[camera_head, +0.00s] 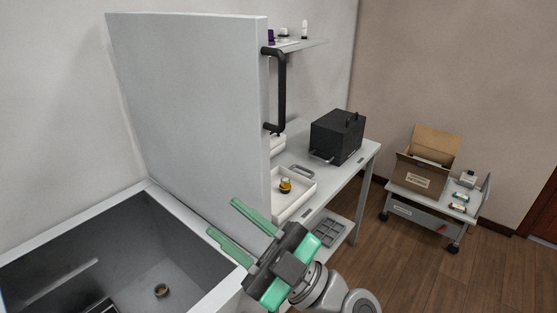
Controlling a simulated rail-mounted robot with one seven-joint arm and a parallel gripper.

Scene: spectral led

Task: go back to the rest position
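My gripper (224,222) is in the lower middle of the head view. Its two green fingers point up and to the left and stand apart, with nothing between them. It is beside the right end of the open grey chest (60,223) and in front of the raised white lid or door (190,110). My wrist and forearm reach in from the bottom edge. No marker of a rest position shows in the view.
A small gold-and-dark object (162,290) lies on the chest floor. A similar one (285,186) sits in a white tray (305,181) on the bench. A black box (338,136) stands behind it. A cart (431,209) with a cardboard box (427,160) is at right, with floor between.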

